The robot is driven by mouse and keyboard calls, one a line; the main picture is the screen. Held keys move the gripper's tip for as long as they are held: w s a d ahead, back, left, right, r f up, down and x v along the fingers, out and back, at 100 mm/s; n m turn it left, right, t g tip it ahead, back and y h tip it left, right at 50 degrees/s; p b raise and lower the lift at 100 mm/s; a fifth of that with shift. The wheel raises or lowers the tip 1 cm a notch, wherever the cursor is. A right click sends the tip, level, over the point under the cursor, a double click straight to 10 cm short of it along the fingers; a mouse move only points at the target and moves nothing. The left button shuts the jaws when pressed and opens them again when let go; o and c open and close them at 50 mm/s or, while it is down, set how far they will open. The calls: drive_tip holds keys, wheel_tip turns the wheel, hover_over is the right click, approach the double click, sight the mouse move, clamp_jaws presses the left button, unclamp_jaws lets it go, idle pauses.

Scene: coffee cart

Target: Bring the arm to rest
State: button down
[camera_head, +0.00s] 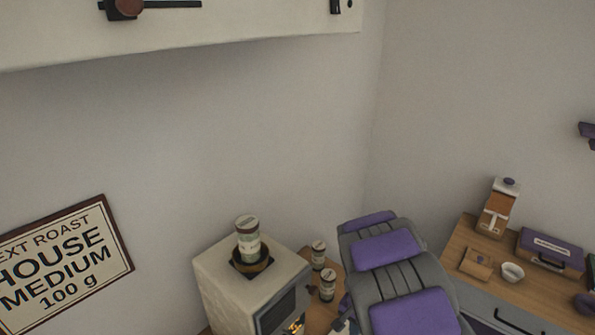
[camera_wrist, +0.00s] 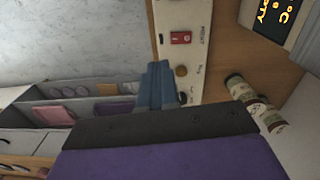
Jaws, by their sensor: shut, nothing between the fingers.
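My arm, grey with purple panels, shows in the head view right of a cream machine (camera_head: 225,285). My gripper (camera_wrist: 160,75) shows in the wrist view as two blue-grey fingers close together, shut and empty. The fingers point toward a cream panel (camera_wrist: 183,50) with a red switch and a knob; I cannot tell the gap between them. In the head view the fingertips are not clearly visible, low in the picture near the machine's right side.
A labelled jar (camera_head: 247,240) stands in the dark opening on the machine's top. Two more jars (camera_head: 319,254) (camera_head: 327,284) stand close beside the machine.

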drive_tip(key=s+r+n, duration=0.1)
drive_tip(key=s+r, duration=0.6)
drive_tip(key=r, duration=0.3)
drive_tip(key=s+a+r+n, duration=0.1)
drive_tip(key=s+r+n, duration=0.2)
drive_tip(key=s, duration=0.9)
drive_tip(key=s+a+r+n+g, duration=0.1)
drive_tip(key=s+r+n, duration=0.2)
drive_tip(key=s+r, duration=0.6)
drive_tip(key=s, duration=0.4)
drive_tip(key=shift+s+r+g, duration=0.15)
drive_tip(key=shift+s+g, duration=0.15)
